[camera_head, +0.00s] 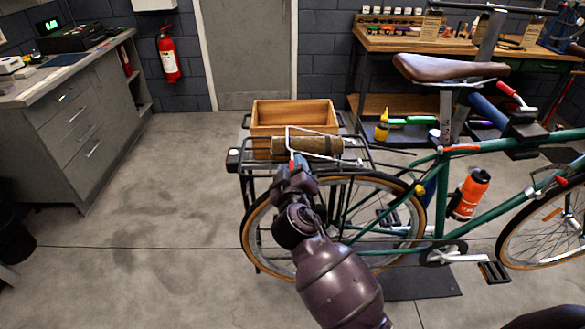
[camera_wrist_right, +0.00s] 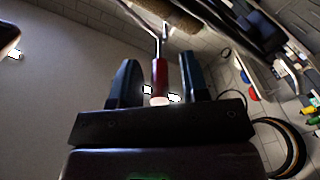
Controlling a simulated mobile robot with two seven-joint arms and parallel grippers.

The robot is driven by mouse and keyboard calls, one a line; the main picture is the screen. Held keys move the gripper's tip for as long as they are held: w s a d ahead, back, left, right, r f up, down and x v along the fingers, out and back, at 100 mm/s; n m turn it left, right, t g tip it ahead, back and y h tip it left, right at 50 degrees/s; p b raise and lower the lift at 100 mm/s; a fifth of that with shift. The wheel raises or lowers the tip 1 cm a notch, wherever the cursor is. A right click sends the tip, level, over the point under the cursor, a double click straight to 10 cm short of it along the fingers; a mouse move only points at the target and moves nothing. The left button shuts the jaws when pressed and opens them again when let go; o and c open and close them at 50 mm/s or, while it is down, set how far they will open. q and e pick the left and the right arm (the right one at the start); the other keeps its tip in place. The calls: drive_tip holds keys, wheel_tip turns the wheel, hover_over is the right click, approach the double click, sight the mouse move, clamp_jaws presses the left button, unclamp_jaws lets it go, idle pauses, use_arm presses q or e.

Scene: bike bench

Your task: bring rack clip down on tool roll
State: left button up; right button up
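The tool roll (camera_head: 318,145), an olive-brown cylinder, lies across the bike's black rear rack in front of a wooden box. The rack clip (camera_head: 289,138) is a pale wire frame; it shows around and over the roll, and I cannot tell whether it touches it. Its red handle (camera_wrist_right: 159,76) shows in the right wrist view between the fingers of my right gripper (camera_wrist_right: 158,80), with a gap on each side. In the head view my right gripper (camera_head: 296,172) is at the rack's near side, hiding part of the handle. My left gripper is not in view.
The wooden box (camera_head: 265,130) sits on the rack just behind the roll. The rack (camera_head: 353,143) is above the rear wheel; the green bike frame (camera_head: 400,227) and saddle (camera_head: 450,69) extend right. Open floor (camera_head: 150,210) lies left, with a grey cabinet beyond.

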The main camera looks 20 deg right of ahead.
clamp_jaws()
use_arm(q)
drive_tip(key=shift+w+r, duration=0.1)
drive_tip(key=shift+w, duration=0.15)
use_arm(e)
drive_tip(key=shift+r, duration=0.1)
